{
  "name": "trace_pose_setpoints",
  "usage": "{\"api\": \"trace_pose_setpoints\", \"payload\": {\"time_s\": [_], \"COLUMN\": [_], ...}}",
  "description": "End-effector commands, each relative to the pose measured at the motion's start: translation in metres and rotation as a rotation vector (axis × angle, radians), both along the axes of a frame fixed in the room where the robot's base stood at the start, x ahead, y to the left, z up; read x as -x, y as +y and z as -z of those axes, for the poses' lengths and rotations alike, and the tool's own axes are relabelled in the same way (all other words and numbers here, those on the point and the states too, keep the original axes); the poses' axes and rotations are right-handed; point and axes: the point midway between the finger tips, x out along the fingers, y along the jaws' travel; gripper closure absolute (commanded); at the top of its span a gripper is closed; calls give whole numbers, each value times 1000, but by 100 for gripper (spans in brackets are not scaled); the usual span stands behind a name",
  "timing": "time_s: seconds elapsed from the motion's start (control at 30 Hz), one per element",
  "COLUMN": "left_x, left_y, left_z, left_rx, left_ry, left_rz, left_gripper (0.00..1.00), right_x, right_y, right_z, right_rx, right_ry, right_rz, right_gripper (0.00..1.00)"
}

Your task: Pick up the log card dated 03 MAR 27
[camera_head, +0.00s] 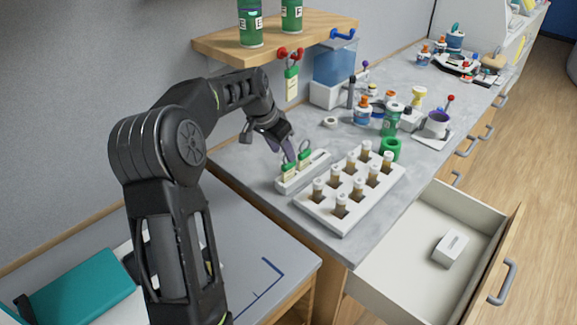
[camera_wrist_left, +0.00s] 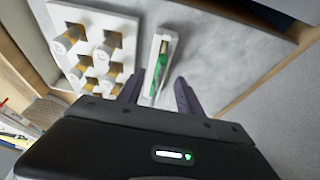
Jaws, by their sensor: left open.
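Two small cards with green tops and rings, a left card (camera_head: 289,170) and a right card (camera_head: 303,159), stand in a narrow white holder (camera_head: 320,162) on the grey counter. Another green-topped card (camera_head: 292,82) hangs from a red hook under the shelf. The dates are too small to read. My left gripper (camera_head: 284,150) is open just above and behind the holder. In the wrist view its fingers (camera_wrist_left: 160,92) are spread on either side of the holder's near end, with green (camera_wrist_left: 159,68) showing inside the holder (camera_wrist_left: 168,40). My right gripper is not in view.
A white rack (camera_head: 333,224) of brown vials stands right beside the holder. A wooden shelf (camera_head: 275,50) overhangs the counter. An open drawer (camera_head: 405,280) holds a white box (camera_head: 450,247).

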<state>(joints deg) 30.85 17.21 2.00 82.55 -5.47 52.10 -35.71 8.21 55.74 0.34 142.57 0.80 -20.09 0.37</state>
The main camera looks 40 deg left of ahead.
Motion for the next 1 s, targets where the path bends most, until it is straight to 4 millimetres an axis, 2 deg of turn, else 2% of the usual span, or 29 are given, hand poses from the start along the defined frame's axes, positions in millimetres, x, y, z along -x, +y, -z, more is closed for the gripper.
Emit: {"api": "trace_pose_setpoints", "payload": {"time_s": [0.13, 0.37, 0.73, 1.0], "left_x": [-1, -9, -11, -24], "left_y": [0, -1, -1, -2], "left_z": [4, 25, 28, 64], "left_rx": [1, 1, 1, 0], "left_ry": [1, 1, 0, 1], "left_rz": [0, 0, 0, 1], "left_gripper": [57, 57, 57, 57], "right_x": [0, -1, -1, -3], "right_y": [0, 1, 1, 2], "right_z": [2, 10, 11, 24], "right_rx": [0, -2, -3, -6], "right_ry": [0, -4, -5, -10], "right_rz": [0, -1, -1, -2], "right_gripper": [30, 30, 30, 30]}}
